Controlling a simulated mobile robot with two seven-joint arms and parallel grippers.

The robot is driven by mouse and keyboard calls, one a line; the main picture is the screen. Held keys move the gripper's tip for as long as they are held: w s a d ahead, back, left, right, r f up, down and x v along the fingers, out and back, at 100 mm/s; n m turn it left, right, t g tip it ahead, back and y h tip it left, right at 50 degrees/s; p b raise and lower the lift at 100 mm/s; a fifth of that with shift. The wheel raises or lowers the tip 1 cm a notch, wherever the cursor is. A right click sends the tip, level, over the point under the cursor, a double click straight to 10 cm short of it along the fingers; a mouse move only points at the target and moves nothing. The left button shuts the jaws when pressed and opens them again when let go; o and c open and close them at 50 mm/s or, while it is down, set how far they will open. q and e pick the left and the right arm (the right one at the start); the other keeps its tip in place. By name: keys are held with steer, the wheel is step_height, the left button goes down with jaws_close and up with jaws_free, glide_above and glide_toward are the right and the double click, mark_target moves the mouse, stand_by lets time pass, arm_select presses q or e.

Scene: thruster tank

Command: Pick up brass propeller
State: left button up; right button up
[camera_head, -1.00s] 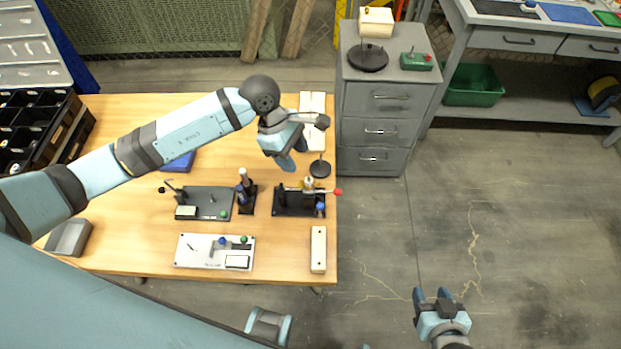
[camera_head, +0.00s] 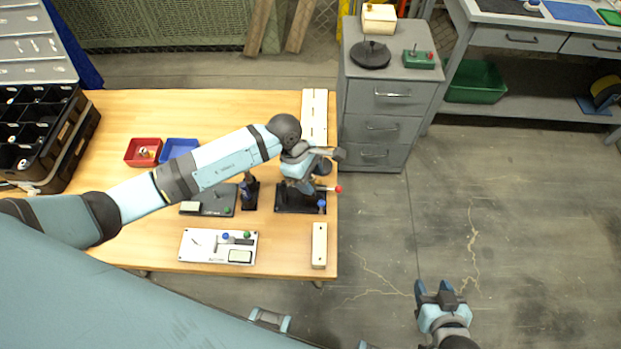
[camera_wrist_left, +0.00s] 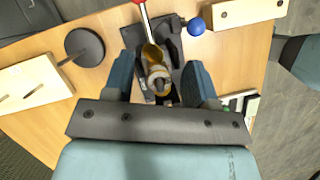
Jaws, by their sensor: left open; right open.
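A brass-coloured part, apparently the brass propeller (camera_wrist_left: 153,52), shows in the left wrist view at the black fixture (camera_wrist_left: 172,32), with a pale round piece in front of it. My left gripper (camera_wrist_left: 158,64) is open, with its two blue fingers on either side of that part and no clear contact visible. In the head view my left gripper (camera_head: 301,188) is over the black fixture (camera_head: 290,209) near the table's right edge and hides the brass part. My right gripper (camera_head: 440,291) is open and empty over the floor at lower right.
A red-tipped lever (camera_head: 336,189) and a blue knob (camera_head: 321,204) stick up at the fixture. Other fixtures, a white board (camera_head: 205,257) and a pale wooden block (camera_head: 319,247) lie nearby. Red (camera_head: 136,160) and blue trays stand behind. A grey cabinet (camera_head: 375,130) stands right of the table.

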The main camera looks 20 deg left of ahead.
arm_select(q)
jaws_close()
steer(key=shift+r, duration=0.1)
step_height(320, 180, up, 20)
steer(key=b, duration=0.2)
steer(key=shift+b, duration=0.3)
